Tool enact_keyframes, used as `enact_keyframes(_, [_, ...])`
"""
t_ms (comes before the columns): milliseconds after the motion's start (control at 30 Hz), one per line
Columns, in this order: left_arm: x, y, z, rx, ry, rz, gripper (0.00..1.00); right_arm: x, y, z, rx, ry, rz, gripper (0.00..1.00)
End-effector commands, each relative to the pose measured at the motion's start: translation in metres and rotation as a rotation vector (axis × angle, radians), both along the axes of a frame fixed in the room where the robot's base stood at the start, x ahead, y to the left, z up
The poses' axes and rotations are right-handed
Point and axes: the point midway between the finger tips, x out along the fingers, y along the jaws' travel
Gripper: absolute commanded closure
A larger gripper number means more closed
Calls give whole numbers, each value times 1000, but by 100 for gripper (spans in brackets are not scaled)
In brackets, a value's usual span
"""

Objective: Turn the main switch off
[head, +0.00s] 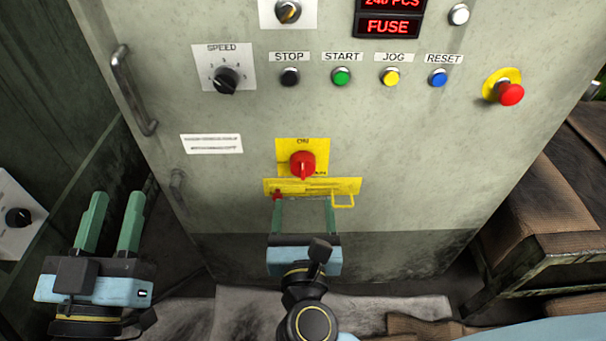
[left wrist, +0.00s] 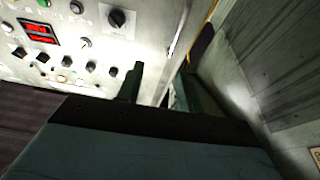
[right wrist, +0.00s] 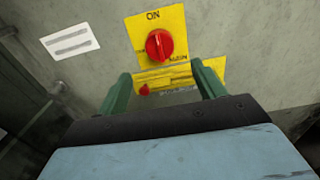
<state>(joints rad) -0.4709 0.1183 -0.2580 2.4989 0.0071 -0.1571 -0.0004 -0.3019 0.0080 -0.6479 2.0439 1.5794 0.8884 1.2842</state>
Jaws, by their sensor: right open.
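The main switch (head: 303,163) is a red rotary knob on a yellow plate (head: 288,148) marked ON at the top. Its grip bar stands about vertical, in line with ON; the knob also shows in the right wrist view (right wrist: 159,45). My left gripper (head: 117,195) is open and empty at the lower left.
Above sit a speed dial (head: 226,80), a row of buttons (head: 341,77), a red emergency stop (head: 509,94) and a lit FUSE display (head: 388,26). A door handle (head: 133,90) juts out at the left. A rack (head: 540,220) stands at the right.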

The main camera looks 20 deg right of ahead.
Motion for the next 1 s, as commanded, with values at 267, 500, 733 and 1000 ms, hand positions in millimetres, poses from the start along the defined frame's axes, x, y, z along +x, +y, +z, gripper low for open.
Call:
enact_keyframes(267, [-12, -1, 26, -63, -194, -10, 64, 57, -16, 0, -3, -5, -1, 31])
enact_keyframes(500, [-17, 0, 33, -85, -272, -9, 64, 82, -24, 0, -4, -2, -1, 31])
enact_keyframes(733, [-18, 1, 35, -89, -287, -9, 64, 87, -25, 1, -3, -1, -1, 31])
enact_keyframes(1000, [-18, 1, 35, -89, -285, -9, 64, 86, -25, 1, -3, -1, -1, 50])
